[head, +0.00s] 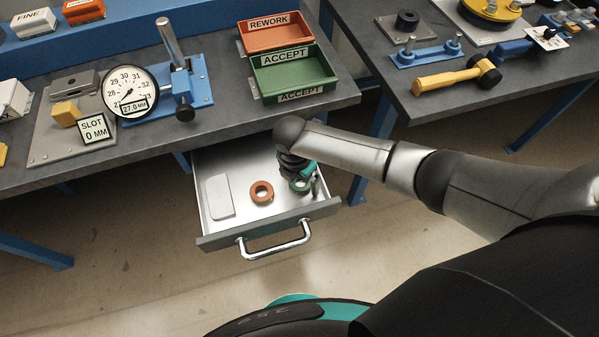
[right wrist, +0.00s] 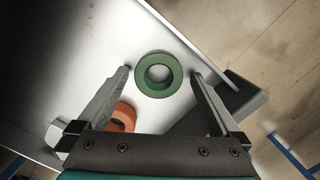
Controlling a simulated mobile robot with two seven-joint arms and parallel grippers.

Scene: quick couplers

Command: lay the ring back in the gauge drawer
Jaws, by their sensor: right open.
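The gauge drawer (head: 222,230) is pulled out below the bench. Inside it an orange ring (head: 262,192) lies flat near the middle, and a green ring (head: 300,185) lies at the right, partly hidden by my right gripper (head: 306,184). In the right wrist view the green ring (right wrist: 159,74) lies on the drawer floor between the open fingertips of my right gripper (right wrist: 160,72), with gaps on both sides. The orange ring (right wrist: 122,117) shows behind the left finger there. My left gripper is not in view.
A pale flat plate (head: 219,196) lies at the drawer's left. On the bench above stand a dial gauge (head: 131,91), a green ACCEPT bin (head: 293,73) and an orange REWORK bin (head: 275,34). The second bench at the right holds a yellow-handled mallet (head: 447,79).

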